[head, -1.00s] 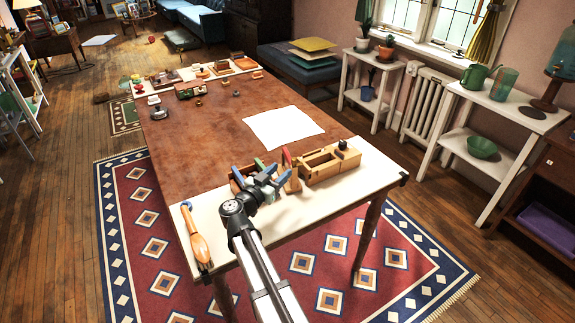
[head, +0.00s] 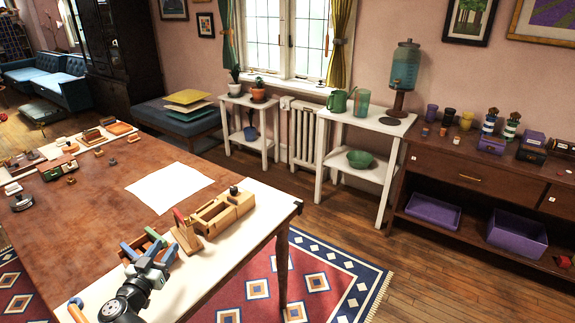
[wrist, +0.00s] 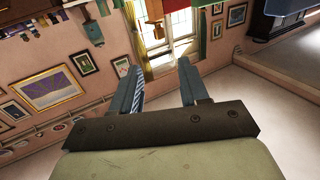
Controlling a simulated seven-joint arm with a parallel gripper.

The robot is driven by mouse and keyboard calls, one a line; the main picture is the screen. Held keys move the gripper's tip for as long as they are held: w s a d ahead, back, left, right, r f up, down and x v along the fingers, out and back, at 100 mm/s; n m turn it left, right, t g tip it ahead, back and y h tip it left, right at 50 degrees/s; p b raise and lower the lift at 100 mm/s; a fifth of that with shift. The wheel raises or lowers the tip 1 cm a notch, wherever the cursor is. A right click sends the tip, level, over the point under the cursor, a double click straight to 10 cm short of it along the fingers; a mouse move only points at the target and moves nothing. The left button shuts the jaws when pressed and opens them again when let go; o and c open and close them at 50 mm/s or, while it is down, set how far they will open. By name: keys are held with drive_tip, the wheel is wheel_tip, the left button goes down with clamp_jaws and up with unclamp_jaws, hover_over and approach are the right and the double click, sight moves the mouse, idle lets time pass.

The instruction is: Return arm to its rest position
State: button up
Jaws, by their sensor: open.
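My gripper (head: 147,254) is over the pale end strip of the table (head: 110,205), close to some small wooden tools. In the wrist view my gripper (wrist: 160,82) has its two blue-grey fingers spread wide, with nothing between them. The wooden block piece with a red tip (head: 185,232) stands just right of the gripper in the head view. My arm partly hides the near end of the table. The wrist view looks out at the wall and window, upside down.
A long wooden box-like tool (head: 222,210) lies on the table's right edge, and a white sheet (head: 170,187) lies on the middle. A white stand (head: 362,128) and a dark sideboard (head: 480,190) stand to the right. Open floor lies between.

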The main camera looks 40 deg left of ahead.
drive_tip(key=shift+w, duration=0.1)
